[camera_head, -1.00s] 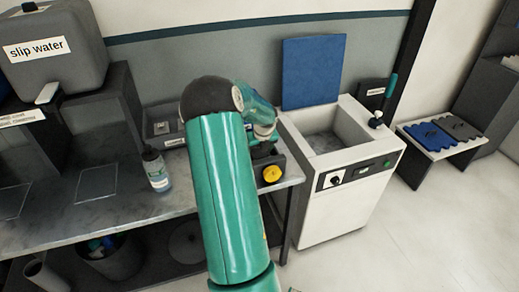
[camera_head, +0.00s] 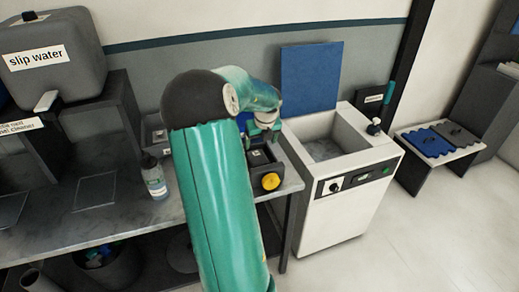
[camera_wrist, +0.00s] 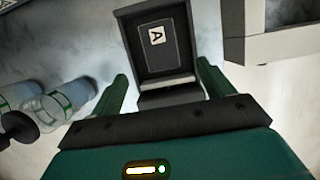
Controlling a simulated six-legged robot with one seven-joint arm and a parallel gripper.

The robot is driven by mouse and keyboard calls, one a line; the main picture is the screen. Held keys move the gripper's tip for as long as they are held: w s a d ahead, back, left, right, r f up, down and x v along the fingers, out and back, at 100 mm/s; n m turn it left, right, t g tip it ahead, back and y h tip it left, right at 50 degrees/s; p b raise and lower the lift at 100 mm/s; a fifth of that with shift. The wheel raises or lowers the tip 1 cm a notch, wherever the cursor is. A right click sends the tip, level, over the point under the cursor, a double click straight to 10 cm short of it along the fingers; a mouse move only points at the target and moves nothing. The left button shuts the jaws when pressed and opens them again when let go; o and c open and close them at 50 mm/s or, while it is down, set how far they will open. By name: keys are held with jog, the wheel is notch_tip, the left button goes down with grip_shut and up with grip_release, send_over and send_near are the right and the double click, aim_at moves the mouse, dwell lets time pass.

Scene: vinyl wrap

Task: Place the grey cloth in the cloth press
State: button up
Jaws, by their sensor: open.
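My gripper (camera_head: 262,132) is over the right end of the workbench, above a dark box with a yellow knob (camera_head: 271,181). I cannot make out a grey cloth for certain. A white floor unit (camera_head: 345,195) with an open basin and a raised blue panel (camera_head: 311,77) stands right of the bench. I cannot tell which thing is the cloth press.
A spray bottle (camera_head: 154,177) stands on the bench (camera_head: 125,225); bottles (camera_wrist: 65,100) show left in the wrist view. A "slip water" tank (camera_head: 50,55) is at the back left. A low stand (camera_head: 425,165) holds blue and grey ridged pieces. The floor at right is clear.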

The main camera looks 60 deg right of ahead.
jog(key=shift+s+a+r, duration=0.15)
jog(key=shift+s+r, duration=0.05)
jog(key=shift+r, duration=0.5)
jog(key=shift+w, duration=0.1)
jog(key=w+a+r+n+t+y, duration=0.1)
jog(key=w+a+r+n, duration=0.3)
jog(key=a+n, duration=0.45)
jog(key=w+a+r+n+t+y, duration=0.1)
jog(key=w+a+r+n, duration=0.3)
jog(key=a, duration=0.7)
jog(key=w+a+r+n+y, duration=0.1)
jog(key=w+a+r+n, duration=0.25)
jog(key=a+n, duration=0.45)
jog(key=s+a+r+n, duration=0.1)
jog(key=s+a+n, duration=0.2)
jog(key=a+n, duration=0.5)
jog(key=s+a+r+n, duration=0.1)
jog(key=s+a+n, duration=0.2)
jog(key=a+n, duration=0.5)
jog(key=s+a+r+n+t, duration=0.1)
jog(key=s+a+n, duration=0.3)
jog(key=a+n, duration=0.4)
jog(key=a, duration=0.3)
jog(key=shift+a+h, duration=0.3)
jog(key=shift+a, duration=0.1)
